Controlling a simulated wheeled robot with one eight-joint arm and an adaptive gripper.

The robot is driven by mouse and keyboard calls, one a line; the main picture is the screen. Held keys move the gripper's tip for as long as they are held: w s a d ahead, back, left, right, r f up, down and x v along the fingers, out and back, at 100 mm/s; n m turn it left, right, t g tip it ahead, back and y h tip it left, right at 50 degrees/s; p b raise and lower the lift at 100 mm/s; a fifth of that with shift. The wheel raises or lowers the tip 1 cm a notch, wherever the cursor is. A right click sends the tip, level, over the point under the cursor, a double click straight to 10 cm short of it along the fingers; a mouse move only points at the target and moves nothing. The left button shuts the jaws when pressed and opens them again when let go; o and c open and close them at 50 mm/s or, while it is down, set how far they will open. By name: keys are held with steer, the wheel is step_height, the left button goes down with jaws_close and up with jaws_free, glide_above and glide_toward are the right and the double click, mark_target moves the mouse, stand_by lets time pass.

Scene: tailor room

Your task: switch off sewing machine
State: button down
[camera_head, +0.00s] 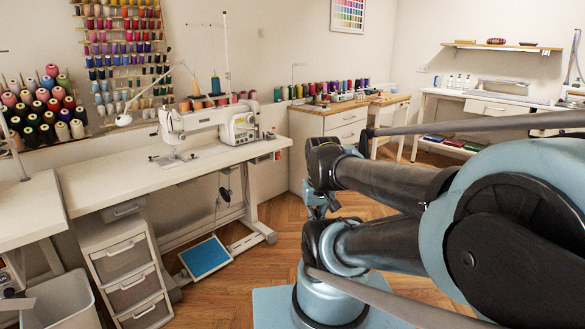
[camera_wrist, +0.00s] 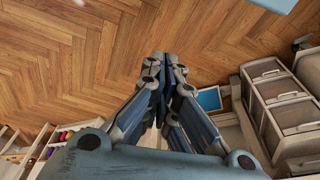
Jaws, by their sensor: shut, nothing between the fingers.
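The white sewing machine (camera_head: 210,124) stands on a white sewing table (camera_head: 110,177) left of centre in the head view. A small dark and red part, perhaps its switch box (camera_head: 270,135), shows near the table's right end; its state is too small to read. The blue foot pedal (camera_head: 205,257) is under the table and also shows in the wrist view (camera_wrist: 209,99). My gripper (camera_wrist: 160,60) is shut and empty in the wrist view, pointing over the wood floor, apart from the machine. In the head view my arm largely hides it.
A drawer unit (camera_head: 128,270) stands under the table's left part, with a bin (camera_head: 62,305) beside it. A wooden-topped cabinet (camera_head: 325,125) stands right of the table. Thread racks (camera_head: 125,45) hang behind. Open wood floor (camera_head: 270,225) lies between the table and my arm.

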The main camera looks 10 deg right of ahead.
steer(key=w+a+r+n+t+y, duration=0.1)
steer(key=w+a+r+y, duration=0.2)
steer(key=w, duration=0.6)
steer(key=w+a+r+n+t+y, duration=0.1)
steer(key=w+a+r+n, duration=0.15)
steer(key=w+r, duration=0.4)
steer(key=w+a+n+t+y, duration=0.2)
steer(key=w+t+y, duration=0.15)
steer(key=w, duration=2.15)
steer(key=w+d+f+n+t+y, duration=0.1)
steer(key=w+d+f, duration=0.15)
steer(key=w, duration=0.55)
steer(key=w+d+f+t+y, duration=0.2)
steer(key=w+f, duration=0.2)
steer(key=w, duration=0.5)
steer(key=w+d+f+t, duration=0.2)
steer(key=w+d+f, duration=0.2)
steer(key=f, duration=0.2)
steer(key=w+d+f+t, duration=0.2)
steer(key=w+d+f, duration=0.15)
steer(key=f, duration=0.35)
steer(key=x, duration=0.7)
steer(key=shift+w, duration=0.25)
